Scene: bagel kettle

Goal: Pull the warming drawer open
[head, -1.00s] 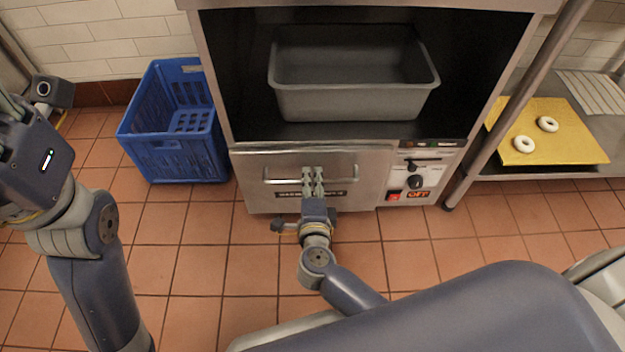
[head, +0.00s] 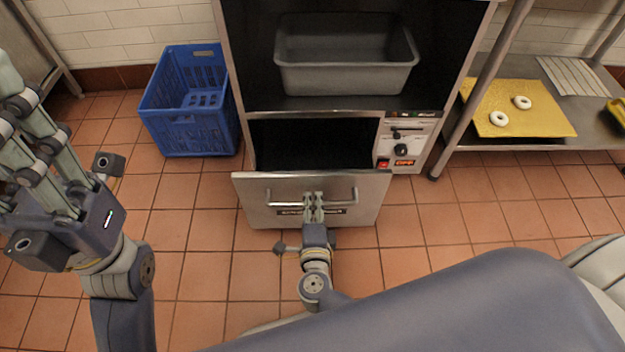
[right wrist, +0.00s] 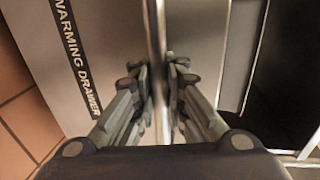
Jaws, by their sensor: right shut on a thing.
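The warming drawer (head: 256,215) is a steel-fronted drawer low in the cabinet. It stands partly out, with a dark opening behind its front. Its bar handle (head: 345,197) runs across the front. My right gripper (head: 314,198) is shut on the handle near its middle. In the right wrist view the fingers (right wrist: 160,85) close around the handle bar (right wrist: 156,35), beside the label "WARMING DRAWER" (right wrist: 78,60). My left gripper (head: 45,150) is raised at the left, away from the drawer, with its fingers spread and nothing between them.
A grey deep pan (head: 345,78) sits in the cabinet bay above the drawer. A control panel (head: 404,145) is right of the opening. A blue crate (head: 190,130) stands on the floor at left. A steel shelf (head: 560,140) at right holds a yellow board (head: 540,120) with two white rings.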

